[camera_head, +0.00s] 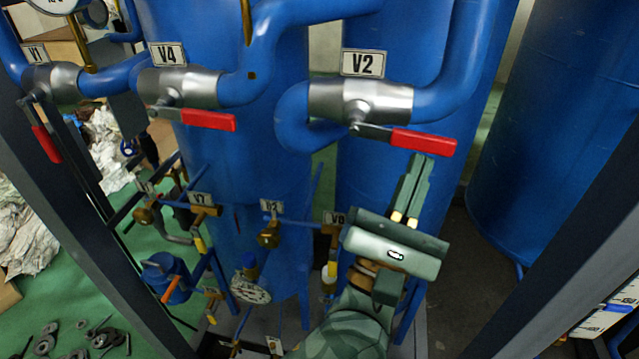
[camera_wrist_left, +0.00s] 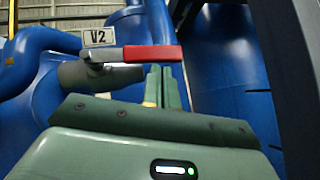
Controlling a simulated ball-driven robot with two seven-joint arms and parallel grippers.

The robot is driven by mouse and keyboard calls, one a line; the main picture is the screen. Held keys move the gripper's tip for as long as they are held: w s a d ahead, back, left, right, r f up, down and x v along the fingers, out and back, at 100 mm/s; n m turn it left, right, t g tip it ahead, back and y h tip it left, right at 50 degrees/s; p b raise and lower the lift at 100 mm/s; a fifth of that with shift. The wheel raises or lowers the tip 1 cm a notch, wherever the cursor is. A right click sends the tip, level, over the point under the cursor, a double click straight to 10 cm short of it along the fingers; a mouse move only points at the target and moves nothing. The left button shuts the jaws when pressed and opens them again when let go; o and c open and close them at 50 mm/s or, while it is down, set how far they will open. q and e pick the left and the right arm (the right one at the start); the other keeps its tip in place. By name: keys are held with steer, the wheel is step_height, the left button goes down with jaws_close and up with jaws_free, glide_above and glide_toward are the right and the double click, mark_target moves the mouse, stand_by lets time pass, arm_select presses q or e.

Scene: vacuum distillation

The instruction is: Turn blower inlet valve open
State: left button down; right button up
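The V2 valve (camera_head: 360,100) is a silver body in a blue pipe below a V2 label (camera_head: 363,63). Its red lever handle (camera_head: 423,142) points right, roughly along the pipe and tilted slightly down. The red handle also shows in the left wrist view (camera_wrist_left: 152,53), level across the top middle. My left gripper (camera_head: 424,158) has its two green fingers together, pointing up, with the tips just below the handle's right part. No object shows between the fingers. I cannot tell whether they touch the handle. No label reads blower inlet. My right gripper is not in view.
Valves V4 (camera_head: 178,88) and V1 (camera_head: 52,84) have red handles at the upper left. Smaller valves, V7 (camera_head: 205,210) among them, sit lower. Blue tanks (camera_head: 560,130) stand behind. Dark frame posts (camera_head: 560,240) slant along both sides.

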arm_select(q)
steer(key=shift+s, duration=0.1)
stand_by(0.5)
steer(key=b+v, duration=0.1)
steer(key=v, duration=0.6)
steer(key=shift+b, duration=0.4)
steer(key=shift+s+f, duration=0.1)
